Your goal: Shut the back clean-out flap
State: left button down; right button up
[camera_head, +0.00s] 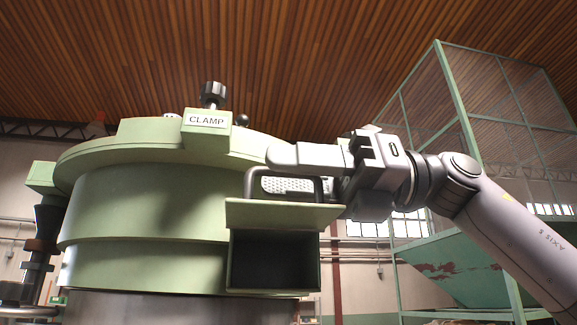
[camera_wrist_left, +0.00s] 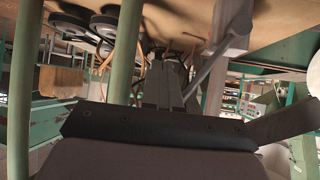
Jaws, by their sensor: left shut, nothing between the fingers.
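A pale green flap (camera_head: 285,215) sticks out open above a dark rectangular opening (camera_head: 273,262) on the side of the round green hopper (camera_head: 140,205). A dark loop handle (camera_head: 249,184) stands up from the flap. My right gripper (camera_head: 292,172) reaches in from the right at this handle, one finger above the bar and a perforated pad below it. Whether the fingers press on the bar I cannot tell. In the left wrist view, my left gripper (camera_wrist_left: 166,78) is shut and empty, beyond a dark screwed plate. No flap is recognisable there.
A green frame with mesh panels (camera_head: 470,95) stands at the right behind my right arm. In the left wrist view, green posts (camera_wrist_left: 126,50) stand close to my left gripper.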

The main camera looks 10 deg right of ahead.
jog(key=shift+a, duration=0.15)
grip_shut()
jog(key=shift+f, duration=0.1)
